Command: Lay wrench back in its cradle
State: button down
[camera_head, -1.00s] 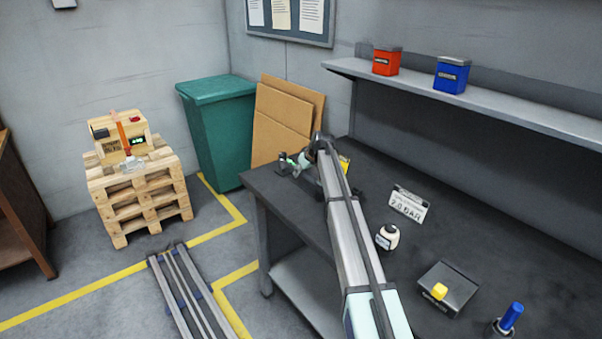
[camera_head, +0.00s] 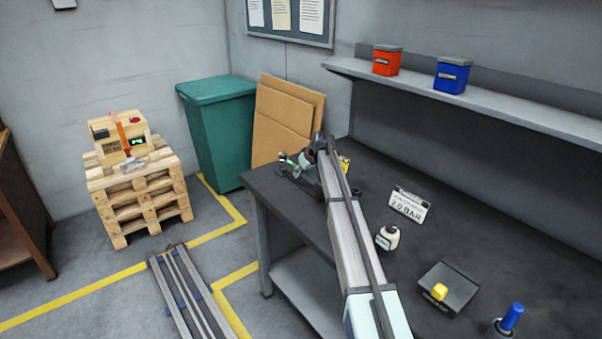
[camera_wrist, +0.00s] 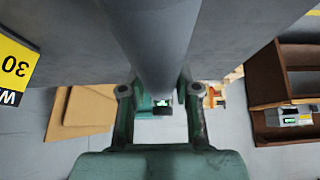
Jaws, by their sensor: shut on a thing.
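My gripper (camera_wrist: 160,98) is green in the wrist view, with one finger on each side of a thick grey bar. The bar, seemingly the wrench (camera_wrist: 160,45), runs from the top edge down between the fingers, and I take the gripper to be shut on it. Its far end looks dark and small. In the head view my gripper (camera_head: 302,163) is over the far left end of the workbench, small and partly behind my arm. Small dark parts lie around and below it there. I cannot tell the cradle apart from them.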

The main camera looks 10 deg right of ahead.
jog(key=shift+f+b, duration=0.6)
jog(key=shift+f, duration=0.55)
dwell(0.4)
jog(key=c, duration=0.8)
grip_release()
jog(key=shift+o, duration=0.2)
jog(key=v, duration=1.2)
